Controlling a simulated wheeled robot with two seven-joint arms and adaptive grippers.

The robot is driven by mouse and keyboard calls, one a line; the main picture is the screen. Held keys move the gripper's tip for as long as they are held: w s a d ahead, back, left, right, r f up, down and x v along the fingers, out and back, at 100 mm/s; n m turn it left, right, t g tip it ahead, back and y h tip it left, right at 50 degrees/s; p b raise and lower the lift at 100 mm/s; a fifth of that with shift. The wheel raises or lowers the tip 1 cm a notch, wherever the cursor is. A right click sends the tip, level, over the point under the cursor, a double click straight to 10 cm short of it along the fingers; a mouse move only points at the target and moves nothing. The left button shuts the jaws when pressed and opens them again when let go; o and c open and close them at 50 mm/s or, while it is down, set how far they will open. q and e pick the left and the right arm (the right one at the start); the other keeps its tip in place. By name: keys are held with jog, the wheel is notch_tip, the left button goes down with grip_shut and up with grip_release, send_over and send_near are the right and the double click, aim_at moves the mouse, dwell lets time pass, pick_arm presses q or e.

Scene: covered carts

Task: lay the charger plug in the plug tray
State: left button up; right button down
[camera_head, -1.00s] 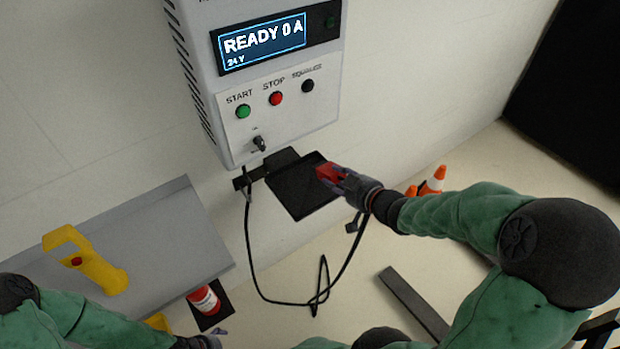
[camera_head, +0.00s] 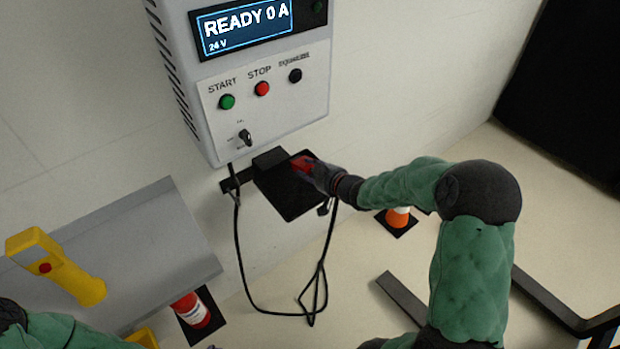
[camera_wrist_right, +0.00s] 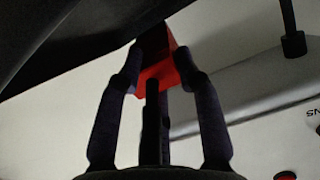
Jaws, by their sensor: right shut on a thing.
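The red charger plug (camera_head: 302,163) is between the fingers of my right gripper (camera_head: 312,170). In the right wrist view the fingers (camera_wrist_right: 160,85) close around the plug (camera_wrist_right: 163,72). The black plug tray (camera_head: 282,199) sticks out from the wall below the charger. In the head view the plug overlaps the tray's right, upper part; whether it touches the tray I cannot tell. A dark surface fills the upper left of the wrist view. Only a tip of my left gripper (camera_head: 212,347) shows at the bottom edge; its fingers are cut off.
The grey charger (camera_head: 255,110) hangs on the wall, its screen reading READY 0 A. A black cable (camera_head: 242,265) loops below it. A yellow handheld device (camera_head: 60,267) lies on a grey surface at left.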

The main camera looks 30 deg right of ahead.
jog(key=shift+f+b, duration=0.35)
jog(key=shift+f, duration=0.7)
jog(key=shift+f, duration=0.4)
jog(key=c, duration=0.8)
grip_release()
jog(key=shift+c, duration=0.2)
jog(key=shift+r, duration=0.1)
jog(key=shift+s+d+r, duration=0.1)
jog(key=shift+s+r, duration=0.15)
jog(key=shift+r, duration=0.2)
jog(key=a+p+v, duration=0.1)
jog(key=p+v, duration=0.3)
jog(key=v, duration=0.7)
jog(key=shift+s+d, duration=0.3)
jog(key=shift+d, duration=0.1)
